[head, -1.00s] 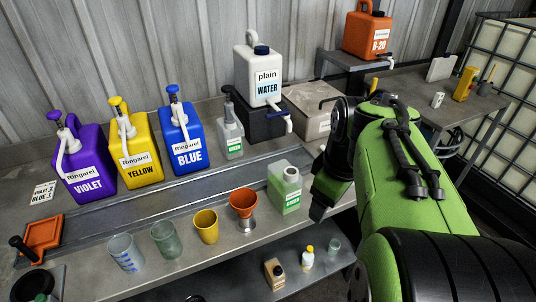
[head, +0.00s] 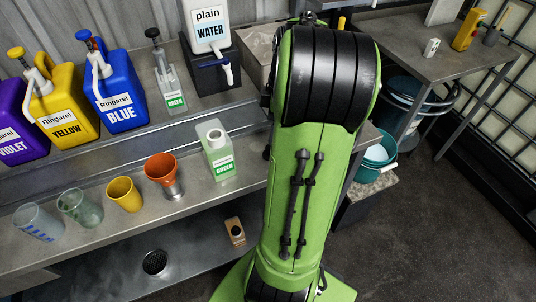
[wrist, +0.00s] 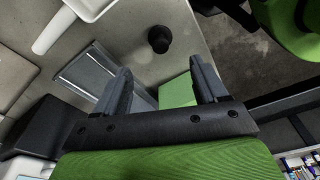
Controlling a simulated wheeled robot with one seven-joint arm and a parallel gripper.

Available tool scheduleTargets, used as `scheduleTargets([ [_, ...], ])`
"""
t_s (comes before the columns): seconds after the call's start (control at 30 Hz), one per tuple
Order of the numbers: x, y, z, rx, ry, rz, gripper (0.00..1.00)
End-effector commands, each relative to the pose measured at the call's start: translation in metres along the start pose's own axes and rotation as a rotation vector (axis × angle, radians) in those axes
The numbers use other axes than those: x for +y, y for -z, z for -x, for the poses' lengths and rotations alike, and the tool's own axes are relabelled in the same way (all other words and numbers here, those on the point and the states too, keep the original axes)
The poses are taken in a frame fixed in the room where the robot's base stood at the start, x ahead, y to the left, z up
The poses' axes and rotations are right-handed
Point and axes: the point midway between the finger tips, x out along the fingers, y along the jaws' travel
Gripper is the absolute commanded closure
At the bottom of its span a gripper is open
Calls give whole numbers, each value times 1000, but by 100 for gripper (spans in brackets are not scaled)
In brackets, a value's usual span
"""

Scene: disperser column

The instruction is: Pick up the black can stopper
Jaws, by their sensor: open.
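A small black round piece (wrist: 158,39), which looks like the black can stopper, stands on a grey surface near its edge in the wrist view. My gripper (wrist: 163,78) is open in the wrist view, its two fingers apart and empty. The black piece lies beyond the fingertips, roughly in line with the gap, and is not touched. In the head view my arm hides both the gripper and this piece.
The blue jug (head: 115,90) and the water container (head: 209,28) stand behind. A side table (head: 440,65) and a teal bucket (head: 374,155) are at the right. A white handled thing (wrist: 52,32) lies left of the black piece.

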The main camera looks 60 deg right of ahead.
Motion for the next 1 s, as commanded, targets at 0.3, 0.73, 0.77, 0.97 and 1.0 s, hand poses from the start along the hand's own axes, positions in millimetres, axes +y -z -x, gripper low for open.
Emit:
scheduleTargets([
  [0.3, -2, -1, -54, 0, 2, -1, 28],
  [0.73, -2, -1, -89, -1, -1, -1, 28],
  [0.77, -2, -1, -89, -1, -1, -1, 30],
  [0.97, -2, -1, -89, -1, -1, -1, 60],
  [1.0, -2, -1, -89, -1, -1, -1, 67],
])
